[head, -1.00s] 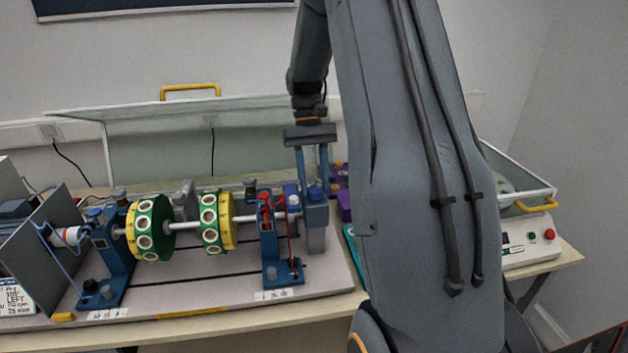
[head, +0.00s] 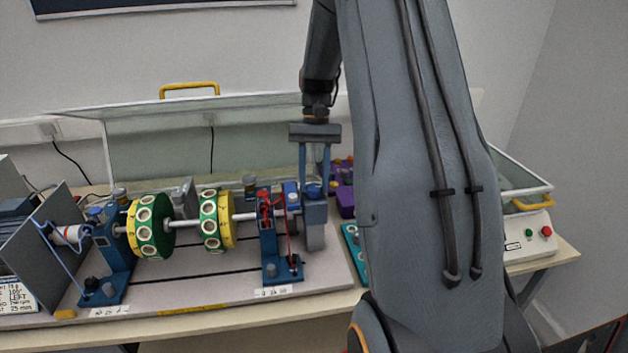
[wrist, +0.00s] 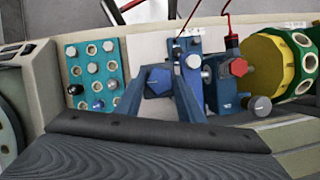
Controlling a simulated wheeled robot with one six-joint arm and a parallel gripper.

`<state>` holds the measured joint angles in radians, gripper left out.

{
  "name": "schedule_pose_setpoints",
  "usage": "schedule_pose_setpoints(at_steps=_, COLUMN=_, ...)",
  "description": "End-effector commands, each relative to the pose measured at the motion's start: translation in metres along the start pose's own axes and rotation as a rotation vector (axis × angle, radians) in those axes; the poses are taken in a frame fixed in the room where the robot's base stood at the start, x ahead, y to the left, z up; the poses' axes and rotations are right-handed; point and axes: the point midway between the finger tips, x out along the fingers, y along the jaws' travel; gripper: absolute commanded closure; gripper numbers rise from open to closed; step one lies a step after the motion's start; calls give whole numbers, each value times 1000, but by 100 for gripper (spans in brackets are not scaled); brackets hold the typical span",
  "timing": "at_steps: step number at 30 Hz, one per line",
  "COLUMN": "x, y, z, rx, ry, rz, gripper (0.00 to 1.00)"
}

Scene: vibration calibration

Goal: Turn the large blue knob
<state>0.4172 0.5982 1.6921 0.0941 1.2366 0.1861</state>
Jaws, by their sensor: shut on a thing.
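The large blue knob (wrist: 158,83) shows in the wrist view between my two blue fingers, with a dark pointer mark on its top. In the head view it is the blue top (head: 313,191) at the right end of the shaft assembly, partly covered by my fingertips. My gripper (head: 314,183) comes down on it from above and is shut on it. In the wrist view my gripper (wrist: 162,78) has one finger on either side of the knob. The exact contact at the far sides is hidden.
A blue bearing stand (head: 270,240) with red parts stands just left of the knob. Green and yellow discs (head: 152,228) sit on the shaft further left. A teal plate with several knobs (wrist: 95,72) lies beside it. A clear cover (head: 160,150) stands open behind.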

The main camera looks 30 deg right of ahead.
Motion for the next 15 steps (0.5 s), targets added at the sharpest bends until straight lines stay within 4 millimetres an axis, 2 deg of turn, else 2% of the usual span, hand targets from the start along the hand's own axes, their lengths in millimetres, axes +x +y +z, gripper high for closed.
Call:
schedule_pose_setpoints(at_steps=3, x=-2, y=0, z=-1, rx=-1, ry=5, rz=0, gripper=88)
schedule_pose_setpoints(at_steps=4, x=-2, y=0, z=-1, rx=-1, ry=5, rz=0, gripper=62)
schedule_pose_setpoints(at_steps=7, x=-2, y=0, z=-1, rx=-1, ry=4, rz=0, gripper=46)
schedule_pose_setpoints(at_steps=15, x=-1, y=0, z=0, rx=-1, ry=2, rz=0, gripper=46)
